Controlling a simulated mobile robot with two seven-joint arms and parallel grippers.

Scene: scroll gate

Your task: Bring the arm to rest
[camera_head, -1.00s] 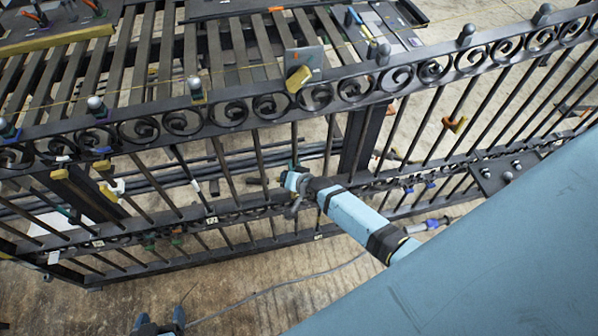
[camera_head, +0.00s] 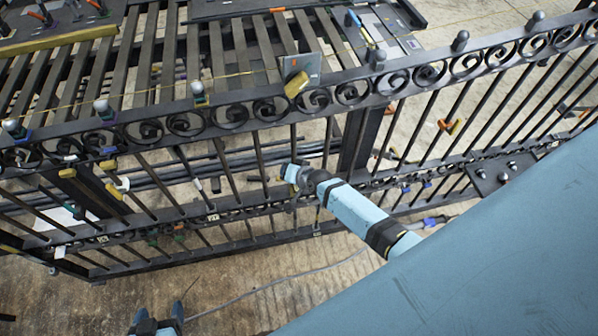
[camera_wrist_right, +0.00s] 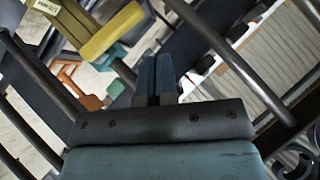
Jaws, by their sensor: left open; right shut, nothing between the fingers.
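My right arm (camera_head: 350,205) reaches in from the right in the head view. Its gripper (camera_head: 289,172) appears in front of the bars of the dark scroll gate (camera_head: 231,113); whether it touches them I cannot tell. In the right wrist view the right gripper's fingers (camera_wrist_right: 157,70) are together with nothing between them. My left gripper (camera_head: 158,314) is at the bottom edge of the head view, its two fingers apart and empty, over the floor in front of the gate. The rest of the left arm is out of view.
The gate's scroll rail and upright bars cross the whole head view. Yellow clamps (camera_head: 296,84) and small tags hang on it. A slatted rack (camera_head: 165,55) lies behind. A cable (camera_head: 265,289) runs over the bare floor (camera_head: 230,275).

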